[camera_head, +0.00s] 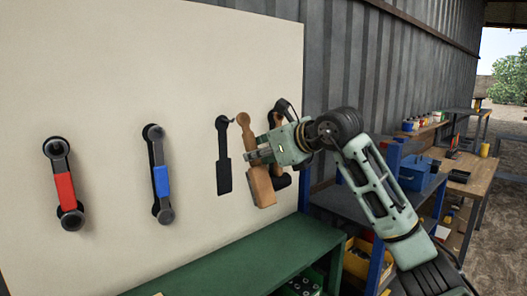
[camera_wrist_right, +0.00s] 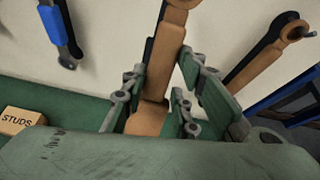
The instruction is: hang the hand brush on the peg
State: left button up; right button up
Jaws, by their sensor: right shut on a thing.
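The hand brush (camera_head: 262,186) is wooden brown and nearly upright, handle end up, in front of the pale board. My right gripper (camera_head: 262,154) is shut on it around its middle. In the right wrist view the brush (camera_wrist_right: 165,50) runs up between the fingers (camera_wrist_right: 160,100). Just left of the brush is a black brush-shaped outline (camera_head: 223,160) on the board. A small dark peg (camera_head: 232,121) shows at its top, close to the brush's handle end. I cannot tell whether they touch. My left gripper is not in view.
A red-handled tool (camera_head: 64,187) and a blue-handled tool (camera_head: 161,181) hang to the left. Another brown tool (camera_wrist_right: 262,60) hangs close on the right, partly behind my gripper. A green bench (camera_head: 240,262) runs below, with a STUDS box (camera_wrist_right: 20,122) on it.

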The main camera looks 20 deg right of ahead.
jog(key=r+p+x, duration=0.1)
jog(key=p+x, duration=0.1)
jog(key=x, duration=0.5)
jog(key=shift+w+p, duration=0.15)
jog(key=shift+p, duration=0.2)
dwell(0.4)
dwell(0.5)
jog(key=o, duration=1.2)
